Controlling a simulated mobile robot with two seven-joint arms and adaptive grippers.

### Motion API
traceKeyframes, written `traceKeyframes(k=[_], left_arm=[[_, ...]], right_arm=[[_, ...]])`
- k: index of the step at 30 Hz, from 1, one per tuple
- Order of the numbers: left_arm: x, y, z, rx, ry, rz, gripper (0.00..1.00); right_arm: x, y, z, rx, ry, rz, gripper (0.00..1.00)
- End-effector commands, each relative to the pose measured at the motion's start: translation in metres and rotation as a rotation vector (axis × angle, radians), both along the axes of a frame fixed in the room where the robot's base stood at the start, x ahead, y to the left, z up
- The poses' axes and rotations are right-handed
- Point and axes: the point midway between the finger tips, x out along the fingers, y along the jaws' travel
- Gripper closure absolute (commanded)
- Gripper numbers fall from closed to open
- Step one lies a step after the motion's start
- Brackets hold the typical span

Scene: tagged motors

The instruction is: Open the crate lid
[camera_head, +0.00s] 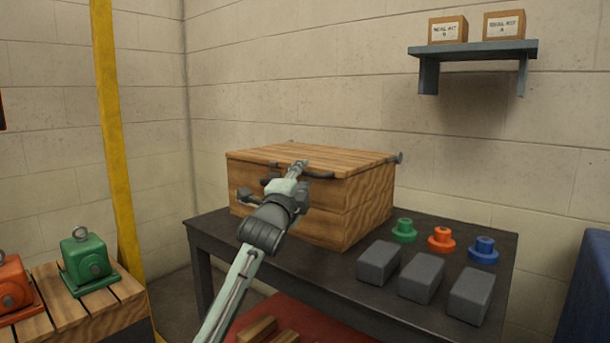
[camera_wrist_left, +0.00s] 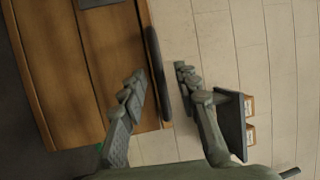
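The wooden crate (camera_head: 345,207) stands on a dark table, and its plank lid (camera_head: 340,156) lies flat and closed on top. A dark bar handle (camera_head: 320,175) is at the lid's front edge, partly hidden by my left gripper (camera_head: 290,172). In the left wrist view, the handle (camera_wrist_left: 158,75) shows between the two fingers of my left gripper (camera_wrist_left: 161,72), which are spread apart. A gap shows on the side of the right-hand finger, and I cannot tell whether the left-hand finger touches the handle. My right gripper is in neither view.
The dark table (camera_head: 340,285) also bears several grey blocks (camera_head: 422,278) and green, orange and blue flanged parts (camera_head: 441,240) right of the crate. A wall shelf (camera_head: 475,50) with two boxes is above. Green and red motors (camera_head: 87,262) sit on slats at left.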

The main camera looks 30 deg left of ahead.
Motion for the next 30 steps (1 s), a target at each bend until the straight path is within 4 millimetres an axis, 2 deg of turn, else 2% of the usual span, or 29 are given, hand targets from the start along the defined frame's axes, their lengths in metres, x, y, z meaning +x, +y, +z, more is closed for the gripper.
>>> traceKeyframes(k=[4, 13, 14, 21, 30], left_arm=[[0.013, 0.004, 0.002, -0.001, 0.000, 0.000, 0.69], [0.016, 0.005, 0.003, 0.000, 0.000, -0.001, 0.69], [0.016, 0.005, 0.003, 0.000, 0.000, -0.001, 0.70], [0.016, 0.005, 0.003, 0.000, 0.000, 0.000, 1.00], [0.016, 0.005, 0.002, 0.000, 0.001, 0.000, 1.00]], right_arm=[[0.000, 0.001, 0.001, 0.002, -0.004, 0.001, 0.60], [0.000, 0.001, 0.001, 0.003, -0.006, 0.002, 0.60], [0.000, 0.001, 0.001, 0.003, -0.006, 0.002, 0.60], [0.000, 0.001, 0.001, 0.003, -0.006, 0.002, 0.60], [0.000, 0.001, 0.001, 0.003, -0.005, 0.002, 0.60]])
